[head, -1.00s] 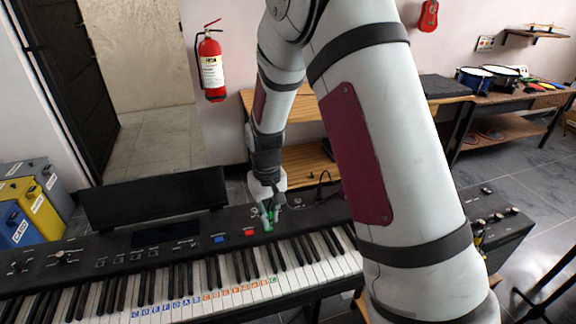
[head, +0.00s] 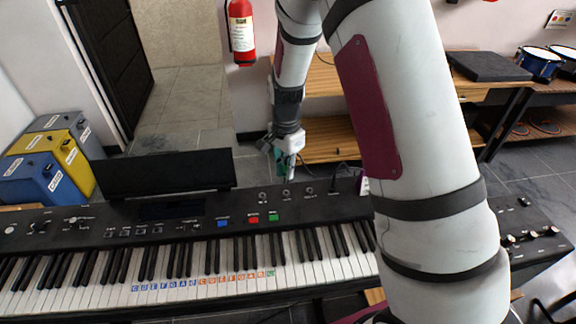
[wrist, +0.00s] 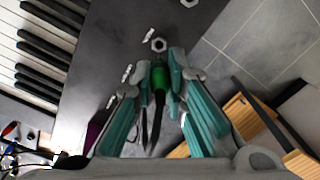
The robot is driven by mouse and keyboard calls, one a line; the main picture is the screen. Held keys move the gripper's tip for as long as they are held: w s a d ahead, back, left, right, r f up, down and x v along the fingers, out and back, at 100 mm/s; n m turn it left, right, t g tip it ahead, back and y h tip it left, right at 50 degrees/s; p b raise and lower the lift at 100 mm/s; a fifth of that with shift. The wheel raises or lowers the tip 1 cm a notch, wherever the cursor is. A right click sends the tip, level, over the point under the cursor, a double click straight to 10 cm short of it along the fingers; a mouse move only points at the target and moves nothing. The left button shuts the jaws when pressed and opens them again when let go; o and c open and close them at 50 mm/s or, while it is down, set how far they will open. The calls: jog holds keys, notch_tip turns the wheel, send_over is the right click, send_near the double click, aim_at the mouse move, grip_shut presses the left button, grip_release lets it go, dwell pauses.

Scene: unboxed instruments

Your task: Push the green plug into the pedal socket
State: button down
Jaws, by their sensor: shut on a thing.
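My gripper (head: 284,172) is above the keyboard's back edge in the head view, fingers pointing down. In the wrist view its teal fingers (wrist: 164,108) are shut on the green plug (wrist: 160,77). A dark cable hangs from the plug between the fingers. The plug's nose points towards a hex-rimmed socket (wrist: 158,45), close beside it in the picture; a gap in height cannot be judged. In the head view several sockets (head: 286,193) form a row on the black panel below my gripper. Their labels are too small to read, so I cannot tell which is the pedal socket.
The keyboard's keys (head: 200,278) lie in front of the panel. A music stand (head: 165,172) rises at the left. A wooden shelf (head: 330,140) stands behind my gripper. Floor shows past the panel's edge.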

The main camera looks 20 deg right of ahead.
jog(key=m, duration=0.3)
jog(key=shift+s+r+m, duration=0.1)
jog(key=shift+r+m, duration=0.1)
jog(key=shift+m, duration=0.1)
jog(key=b, duration=0.2)
send_over(287, 195)
jog(key=w, duration=0.1)
jog(key=shift+d+f, duration=0.15)
jog(key=shift+f, duration=2.4)
jog(key=shift+f, duration=1.1)
jog(key=c, duration=1.5)
grip_release()
jog(key=shift+c, duration=0.2)
